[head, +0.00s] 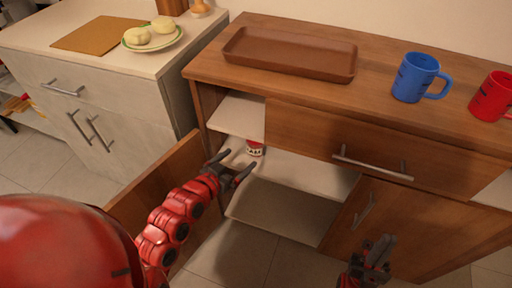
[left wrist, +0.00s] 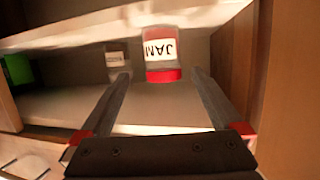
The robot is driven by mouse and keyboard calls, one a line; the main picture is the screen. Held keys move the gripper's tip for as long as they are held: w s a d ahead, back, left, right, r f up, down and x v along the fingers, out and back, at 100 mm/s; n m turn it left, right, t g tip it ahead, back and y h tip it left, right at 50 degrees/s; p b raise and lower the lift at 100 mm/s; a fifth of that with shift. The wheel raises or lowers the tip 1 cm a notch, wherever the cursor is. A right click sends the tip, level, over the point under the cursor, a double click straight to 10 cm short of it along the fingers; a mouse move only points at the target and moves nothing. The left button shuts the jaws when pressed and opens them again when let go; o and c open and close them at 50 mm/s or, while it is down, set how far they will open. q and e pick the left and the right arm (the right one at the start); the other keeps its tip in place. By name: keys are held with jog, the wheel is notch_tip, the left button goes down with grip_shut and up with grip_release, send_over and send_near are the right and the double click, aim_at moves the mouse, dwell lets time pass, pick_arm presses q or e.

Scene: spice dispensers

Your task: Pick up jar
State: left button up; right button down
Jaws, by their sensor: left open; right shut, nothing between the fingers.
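The jar (head: 254,148) is small, red and white, and stands on a white shelf inside the open wooden cabinet in the head view. In the left wrist view the jar (left wrist: 161,55) shows a white label reading JAM, upside down, with a red band. My left gripper (head: 231,170) is open at the cabinet opening, just in front of the jar. In the left wrist view its two fingers (left wrist: 157,100) reach toward the jar, one on each side, apart from it. My right gripper (head: 376,258) is shut and empty, low in front of the cabinet's closed door.
The open cabinet door (head: 160,188) stands left of my left arm. White shelves (head: 240,115) bound the space above and below. A second labelled container (left wrist: 116,58) and a green object (left wrist: 17,70) show in the wrist view. A brown tray (head: 290,55) and blue mug (head: 414,78) stand on top.

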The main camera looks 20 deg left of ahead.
aim_at(251, 146)
pick_arm(q)
jog(key=b+x, duration=0.1)
jog(key=x, duration=0.5)
jog(key=shift+w, duration=0.15)
jog(key=x, duration=0.1)
jog(key=b+x, duration=0.2)
jog(key=x, duration=0.1)
jog(key=shift+w+r, duration=0.25)
jog(key=shift+r, duration=0.1)
jog(key=shift+w+b, duration=0.3)
jog(key=shift+w, duration=0.2)
jog(key=c, duration=1.5)
jog(key=shift+r, duration=0.1)
